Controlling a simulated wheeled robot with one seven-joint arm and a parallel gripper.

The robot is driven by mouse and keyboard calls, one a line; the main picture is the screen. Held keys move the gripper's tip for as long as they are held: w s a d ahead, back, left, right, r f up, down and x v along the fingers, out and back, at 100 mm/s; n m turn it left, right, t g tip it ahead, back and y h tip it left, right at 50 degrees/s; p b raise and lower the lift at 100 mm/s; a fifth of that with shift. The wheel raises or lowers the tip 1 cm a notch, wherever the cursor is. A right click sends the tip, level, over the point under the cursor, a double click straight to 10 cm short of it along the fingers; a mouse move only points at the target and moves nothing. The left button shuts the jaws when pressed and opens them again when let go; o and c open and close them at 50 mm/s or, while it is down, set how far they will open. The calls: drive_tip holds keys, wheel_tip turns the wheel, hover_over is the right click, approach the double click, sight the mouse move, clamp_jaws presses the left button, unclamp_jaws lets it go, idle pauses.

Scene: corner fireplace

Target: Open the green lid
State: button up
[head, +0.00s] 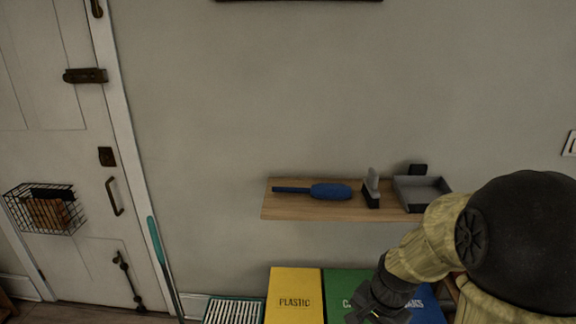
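The green lid (340,285) is at the bottom of the head view, between a yellow lid and a blue lid. It looks shut, in line with the yellow one. Its white lettering starts with a C; the rest is hidden by my arm. My gripper (376,312) is over the right front part of the green lid, at the bottom edge of the picture. I cannot tell whether it touches the lid. Its fingertips are dark and partly cut off, so I cannot tell whether they are open or shut.
The yellow lid (295,287) reads PLASTIC. The blue lid (428,309) is mostly behind my arm. A wooden shelf (290,207) above holds a blue duster (330,191), a brush (371,188) and a grey dustpan (422,192).

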drive_tip(key=s+r+n, duration=0.1)
drive_tip(key=n, duration=0.2)
drive_tip(key=s+a+n, duration=0.1)
drive_tip(key=s+n, duration=0.1)
drive_tip(key=n, duration=0.1)
drive_tip(key=s+a+r+n+t+h, duration=0.1)
drive_tip(key=n, duration=0.2)
drive_tip(key=shift+s+r+p, duration=0.2)
drive_tip(key=shift+r+p, duration=0.15)
clamp_jaws()
drive_tip(key=w+d+f+n+t+b, duration=0.3)
drive_tip(key=w+f+n+b, duration=0.2)
drive_tip(key=f+n, duration=0.6)
drive_tip(key=w+d+f+n+t+b, duration=0.3)
drive_tip(key=w+f+n+b, duration=0.3)
drive_tip(key=f, duration=1.8)
drive_tip(key=w+d+f+n+t+b, duration=0.3)
drive_tip(key=w+d+f+n+b, duration=0.2)
drive_tip(key=f+n+b, duration=0.6)
drive_tip(key=shift+w+f+n+t+h, duration=0.3)
drive_tip(key=shift+w+f+n+h, duration=0.15)
drive_tip(key=shift+f+n, duration=3.05)
